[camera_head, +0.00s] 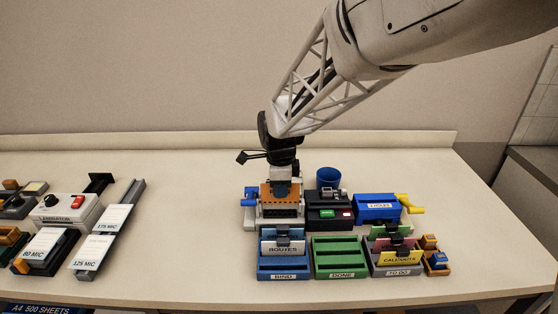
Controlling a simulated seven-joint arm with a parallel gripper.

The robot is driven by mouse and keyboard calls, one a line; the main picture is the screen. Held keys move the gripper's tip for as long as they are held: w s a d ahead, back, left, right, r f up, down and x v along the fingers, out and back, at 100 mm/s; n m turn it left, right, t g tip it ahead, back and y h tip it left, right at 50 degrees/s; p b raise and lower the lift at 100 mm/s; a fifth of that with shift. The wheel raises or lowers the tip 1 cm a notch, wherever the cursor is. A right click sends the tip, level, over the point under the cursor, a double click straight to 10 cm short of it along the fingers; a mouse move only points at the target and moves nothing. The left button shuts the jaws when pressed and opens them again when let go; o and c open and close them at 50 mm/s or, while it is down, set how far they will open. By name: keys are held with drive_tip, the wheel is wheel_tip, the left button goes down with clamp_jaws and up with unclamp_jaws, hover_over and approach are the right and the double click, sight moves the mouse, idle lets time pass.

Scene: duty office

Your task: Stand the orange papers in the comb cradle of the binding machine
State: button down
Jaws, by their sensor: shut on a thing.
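The orange papers (267,194) are upright at the binding machine (250,213), at the back of the group of trays. My gripper (283,186) points down from above and is shut on the orange papers, covering their middle. The lower edge of the papers is right at the dark comb cradle (281,211). I cannot tell from this view whether they rest in it or hang just above it.
A blue tray labelled BIND (284,276), a green DONE tray (342,273) and a grey TO DO tray (399,272) stand in front.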

drive_tip(key=shift+f, duration=1.65)
drive_tip(key=c, duration=1)
unclamp_jaws()
drive_tip(key=shift+r, duration=4.45)
drive_tip(key=shift+d, duration=0.1)
